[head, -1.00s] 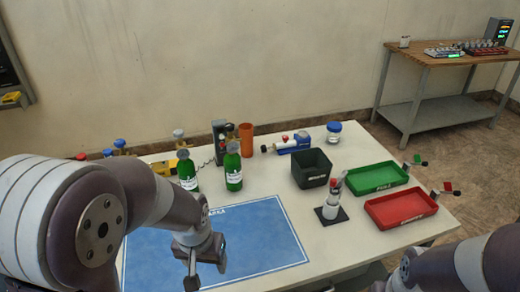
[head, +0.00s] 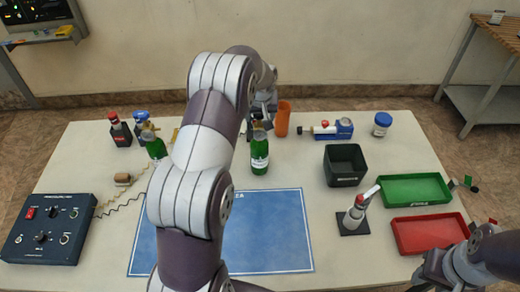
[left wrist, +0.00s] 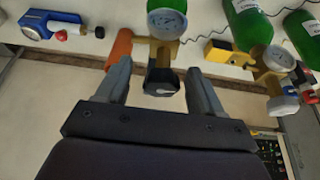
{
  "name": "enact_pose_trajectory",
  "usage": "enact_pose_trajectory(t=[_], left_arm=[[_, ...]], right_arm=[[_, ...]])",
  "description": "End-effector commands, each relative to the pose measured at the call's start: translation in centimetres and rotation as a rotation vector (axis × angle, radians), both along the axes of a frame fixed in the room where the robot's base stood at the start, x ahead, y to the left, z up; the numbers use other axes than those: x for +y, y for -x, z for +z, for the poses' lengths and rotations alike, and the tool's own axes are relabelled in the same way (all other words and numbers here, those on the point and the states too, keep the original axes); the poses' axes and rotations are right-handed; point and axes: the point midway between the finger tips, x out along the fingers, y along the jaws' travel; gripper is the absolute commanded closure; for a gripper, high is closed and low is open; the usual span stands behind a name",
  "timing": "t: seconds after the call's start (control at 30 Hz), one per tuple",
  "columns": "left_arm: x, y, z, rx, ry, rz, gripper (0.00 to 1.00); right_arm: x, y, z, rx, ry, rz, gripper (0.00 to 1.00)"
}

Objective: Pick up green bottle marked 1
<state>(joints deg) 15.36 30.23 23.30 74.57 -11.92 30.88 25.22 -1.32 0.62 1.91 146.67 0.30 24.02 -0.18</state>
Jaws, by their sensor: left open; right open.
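I cannot read the label marks. My left gripper (head: 262,108) is over the back of the table, just behind and above the middle bottle, partly hidden by my arm. In the left wrist view my left gripper (left wrist: 160,72) is open, with a black fitting between its fingers; a round gauge (left wrist: 167,20) and a green bottle (left wrist: 248,24) are beyond. My right gripper (head: 432,270) is at the lower right, empty.
An orange cup (head: 282,119) stands close to my left gripper. A black bin (head: 346,166), green tray (head: 415,190) and red tray (head: 428,233) are to the right. The blue mat (head: 268,230) is clear.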

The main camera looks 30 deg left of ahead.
Motion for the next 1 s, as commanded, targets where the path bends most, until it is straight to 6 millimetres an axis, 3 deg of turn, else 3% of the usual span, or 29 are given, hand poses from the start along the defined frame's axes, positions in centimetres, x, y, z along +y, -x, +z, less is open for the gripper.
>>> enact_pose_trajectory(t=[0.13,0.37,0.5,0.57,1.0], left_arm=[[0.4,-0.7,-1.5,-0.002,-0.001,0.000,0.33],[0.4,-0.7,-1.8,-0.003,-0.001,0.000,0.36],[0.4,-0.7,-1.8,-0.003,-0.001,-0.001,0.82],[0.4,-0.7,-1.8,-0.003,-0.001,-0.001,1.00],[0.4,-0.7,-1.7,-0.003,-0.001,0.000,1.00]], right_arm=[[0.0,0.0,0.8,0.000,0.000,0.000,0.57],[0.0,0.0,0.7,0.000,0.000,0.000,0.57],[0.0,0.0,0.7,0.000,0.000,0.000,0.57],[0.0,0.0,0.7,0.000,0.000,0.000,0.57],[0.0,0.0,0.7,0.000,0.000,0.000,0.57]])
